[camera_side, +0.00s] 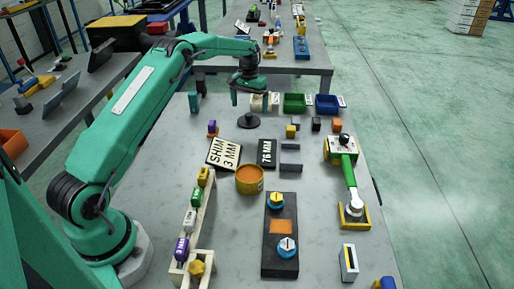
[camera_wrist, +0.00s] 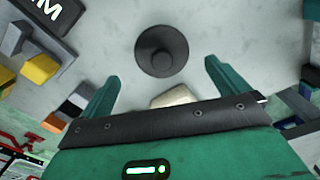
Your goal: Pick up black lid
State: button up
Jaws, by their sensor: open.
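The black lid (camera_side: 248,121) is a round disc with a raised knob, lying flat on the grey table. In the wrist view the lid (camera_wrist: 148,62) is at the top middle, just beyond the fingertips. My gripper (camera_side: 246,96) is above the table on the far side of the lid. In the wrist view my gripper (camera_wrist: 162,72) has its two green fingers spread with nothing held between them. The lid is apart from both fingers.
A cream object (camera_wrist: 176,97) lies close to my gripper. Signs (camera_side: 224,153), (camera_side: 267,152) and a yellow pot (camera_side: 249,187) stand nearer the camera. Green (camera_side: 294,103) and blue (camera_side: 326,104) bins stand at the right. The table around the lid is clear.

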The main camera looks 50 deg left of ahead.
aim_at(249, 114)
jog(key=shift+a+f, duration=0.15)
jog(key=shift+f, duration=2.4)
jog(key=c, duration=1)
jog(key=shift+r, duration=0.15)
jog(key=shift+r, duration=0.55)
notch_tip(249, 114, up, 3)
jog(key=shift+r, duration=0.1)
jog(key=s+d+r, duration=0.2)
jog(key=d+r, duration=0.4)
jog(key=d, duration=0.5)
jog(key=shift+d+r, duration=0.25)
